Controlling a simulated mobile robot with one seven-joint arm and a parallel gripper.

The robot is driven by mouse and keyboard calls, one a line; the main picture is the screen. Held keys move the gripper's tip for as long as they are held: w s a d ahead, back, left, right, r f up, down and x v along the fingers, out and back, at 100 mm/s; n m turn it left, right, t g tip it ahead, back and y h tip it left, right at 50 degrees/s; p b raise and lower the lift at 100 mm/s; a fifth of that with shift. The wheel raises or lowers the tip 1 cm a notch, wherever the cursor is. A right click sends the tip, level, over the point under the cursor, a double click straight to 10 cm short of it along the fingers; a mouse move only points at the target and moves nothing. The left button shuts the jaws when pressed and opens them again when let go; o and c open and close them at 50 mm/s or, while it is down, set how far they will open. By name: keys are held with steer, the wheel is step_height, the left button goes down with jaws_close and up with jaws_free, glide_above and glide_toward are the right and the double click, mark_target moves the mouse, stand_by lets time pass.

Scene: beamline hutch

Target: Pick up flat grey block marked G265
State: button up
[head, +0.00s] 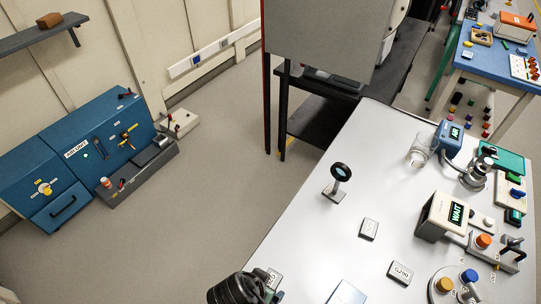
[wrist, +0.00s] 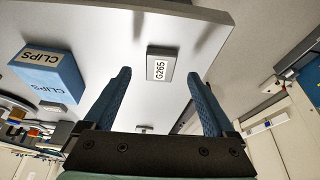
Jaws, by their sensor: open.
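The flat grey block marked G265 (wrist: 160,65) lies label up on the white table, near the table's edge in the wrist view. It appears between and beyond the two blue fingers of my gripper (wrist: 159,76), which are apart with nothing between them. In the head view my gripper (head: 247,289) is at the lower left edge of the table. A grey block (head: 274,277) beside it, partly hidden, fits the position of G265, but its label is not readable there.
Two similar grey blocks (head: 368,229) (head: 400,272) lie to the right. A blue box marked CLIPS (wrist: 50,73) stands near G265; its top shows in the head view (head: 347,294). A round lens on a stand (head: 338,181) stands farther back. Instruments crowd the table's right side.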

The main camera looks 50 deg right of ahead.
mark_target(269, 283)
steer(key=shift+x, duration=1.85)
steer(key=shift+d+r, duration=0.1)
steer(key=shift+d, duration=0.1)
steer(key=shift+c, duration=0.3)
jaws_close()
